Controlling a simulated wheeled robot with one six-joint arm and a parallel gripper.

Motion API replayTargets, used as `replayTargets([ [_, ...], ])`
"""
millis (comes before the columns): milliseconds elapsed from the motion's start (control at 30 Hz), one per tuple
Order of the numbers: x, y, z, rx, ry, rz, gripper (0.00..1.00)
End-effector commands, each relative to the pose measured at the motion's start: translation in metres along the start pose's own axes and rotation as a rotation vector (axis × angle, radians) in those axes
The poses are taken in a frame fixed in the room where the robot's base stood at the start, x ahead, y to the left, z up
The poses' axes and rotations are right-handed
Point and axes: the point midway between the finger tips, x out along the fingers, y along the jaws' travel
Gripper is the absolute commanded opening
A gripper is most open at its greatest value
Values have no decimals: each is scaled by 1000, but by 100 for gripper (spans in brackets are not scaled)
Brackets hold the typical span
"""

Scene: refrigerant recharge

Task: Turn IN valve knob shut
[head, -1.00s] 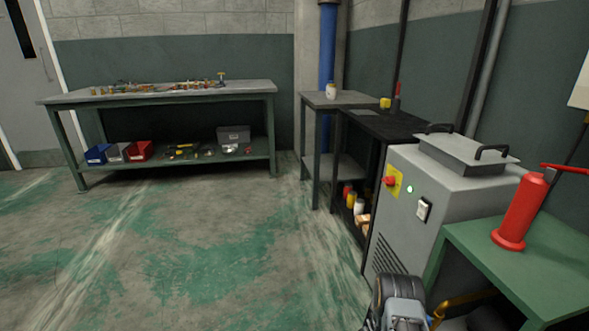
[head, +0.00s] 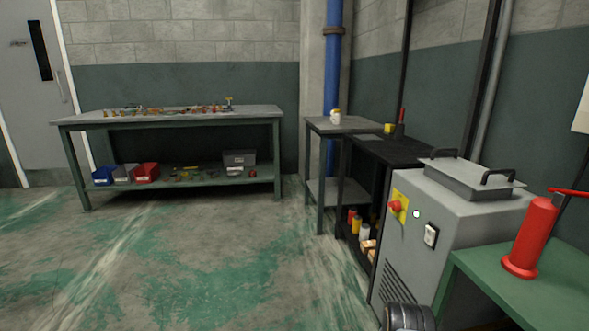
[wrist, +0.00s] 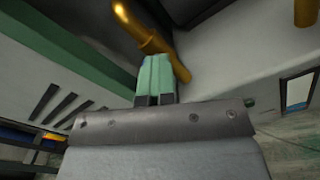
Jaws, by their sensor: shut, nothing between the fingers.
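No valve knob can be made out in either view. In the wrist view my gripper (wrist: 157,64) is shut and empty, its pale green fingertips together. A bent brass-coloured pipe (wrist: 146,36) runs right by the fingertips; I cannot tell whether they touch it. Another brass-coloured piece (wrist: 305,12) shows at the top right edge. In the head view only a dark and grey part of my arm shows at the bottom edge, and my fingers are out of that picture.
A grey machine (head: 425,260) with a red button (head: 395,206), a switch (head: 431,235) and vent slots stands at the right. A green table (head: 510,290) bearing a red cylinder (head: 531,236) adjoins it. A workbench (head: 170,124) stands at the back. The left floor is clear.

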Motion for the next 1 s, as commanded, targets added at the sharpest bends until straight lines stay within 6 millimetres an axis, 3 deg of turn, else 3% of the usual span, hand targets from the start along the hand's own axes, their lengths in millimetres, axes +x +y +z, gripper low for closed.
replayTargets([
  [33, 12, 3, 2, 23, -9, -12, 0],
  [1000, 11, 23, 3, 26, -9, -7, 0],
])
